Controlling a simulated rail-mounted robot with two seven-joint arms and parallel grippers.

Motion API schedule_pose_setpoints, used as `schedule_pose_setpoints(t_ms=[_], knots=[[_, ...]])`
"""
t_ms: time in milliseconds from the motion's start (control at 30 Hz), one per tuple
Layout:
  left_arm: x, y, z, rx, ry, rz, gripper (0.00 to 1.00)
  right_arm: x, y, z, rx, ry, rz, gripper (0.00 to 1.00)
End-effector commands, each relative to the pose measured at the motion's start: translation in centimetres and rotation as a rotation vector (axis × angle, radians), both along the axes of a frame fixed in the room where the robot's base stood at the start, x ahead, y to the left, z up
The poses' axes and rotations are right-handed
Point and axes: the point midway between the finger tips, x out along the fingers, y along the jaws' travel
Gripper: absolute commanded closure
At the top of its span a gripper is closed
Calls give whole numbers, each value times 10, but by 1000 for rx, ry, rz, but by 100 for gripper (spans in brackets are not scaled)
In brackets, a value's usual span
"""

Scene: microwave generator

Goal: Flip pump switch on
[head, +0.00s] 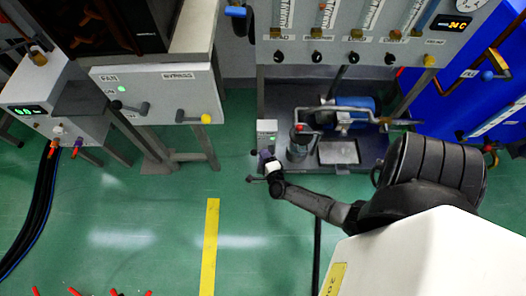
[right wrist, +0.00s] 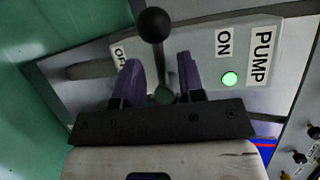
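The pump switch box (right wrist: 262,45) is a pale panel labelled OFF, ON and PUMP, with a lit green lamp (right wrist: 229,78) beside ON. In the head view the small pump box (head: 267,127) stands at the left of the pump skid. The switch lever's black ball knob (right wrist: 153,25) stands out toward the camera, its stem running down between the fingers. My right gripper (right wrist: 160,78) has its two purple fingers apart, one on each side of the stem. Whether either touches it cannot be told. In the head view the right gripper (head: 264,163) is at the box's front. My left gripper is not visible.
The pump skid (head: 375,160) with a blue motor (head: 357,108) lies right of the box. A panel with FAN and BYPASS switches (head: 160,92) stands to the left. Flow meters and knobs (head: 355,35) are above. Green floor in front is open.

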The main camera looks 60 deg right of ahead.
Motion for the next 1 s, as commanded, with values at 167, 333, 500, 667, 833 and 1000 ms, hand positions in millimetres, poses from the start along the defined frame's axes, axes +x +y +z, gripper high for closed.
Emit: schedule_pose_setpoints(t_ms=[167,333,500,667,833,1000], knots=[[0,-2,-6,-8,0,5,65,9,-8,-3,-1,1,1,64],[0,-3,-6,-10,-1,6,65,12,-10,-3,-1,1,1,64],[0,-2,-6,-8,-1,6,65,12,-10,-2,-1,1,1,64],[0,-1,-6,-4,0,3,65,12,-10,-2,-1,1,1,73],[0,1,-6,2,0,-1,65,12,-10,-3,0,1,1,90],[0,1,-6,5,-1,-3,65,12,-10,-2,-1,0,2,100]])
